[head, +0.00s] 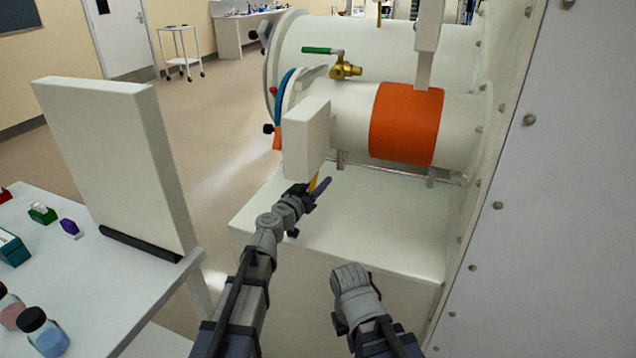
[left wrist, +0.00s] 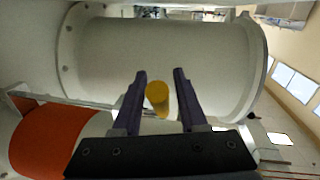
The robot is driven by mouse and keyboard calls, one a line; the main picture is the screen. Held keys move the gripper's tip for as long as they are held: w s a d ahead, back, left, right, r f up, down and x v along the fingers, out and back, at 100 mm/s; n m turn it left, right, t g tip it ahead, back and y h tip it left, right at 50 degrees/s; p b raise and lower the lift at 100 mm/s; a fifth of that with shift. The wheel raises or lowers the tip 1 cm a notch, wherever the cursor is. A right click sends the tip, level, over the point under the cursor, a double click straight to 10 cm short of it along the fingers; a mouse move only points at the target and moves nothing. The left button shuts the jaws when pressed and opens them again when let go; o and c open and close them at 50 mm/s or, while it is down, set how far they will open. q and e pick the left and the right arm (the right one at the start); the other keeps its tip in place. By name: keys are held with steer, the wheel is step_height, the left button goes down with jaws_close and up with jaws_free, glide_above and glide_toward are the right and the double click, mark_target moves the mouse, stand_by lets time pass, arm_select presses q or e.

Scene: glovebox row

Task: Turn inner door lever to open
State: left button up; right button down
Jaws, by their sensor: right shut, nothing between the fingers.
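A yellow lever (head: 314,181) shows just below a white block (head: 306,138) at the left end of the lower white cylinder. My left gripper (head: 322,188) is at the lever. In the left wrist view the lever's round yellow end (left wrist: 158,95) lies between the two dark fingers of my left gripper (left wrist: 160,90). The fingers stand apart, with a narrow gap beside the lever, so the gripper is open around it. My right gripper (head: 350,280) is low in front of the white base, shut and empty, away from the lever. What the lever attaches to is hidden.
The lower cylinder carries an orange band (head: 406,124). A green-handled brass valve (head: 345,68) sits above it. A riveted white wall (head: 550,180) closes the right side. A table (head: 110,295) with bottles and an upright white panel (head: 115,165) stand left. The base top (head: 370,215) is clear.

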arm_select(q)
jaws_close()
stand_by(1.1)
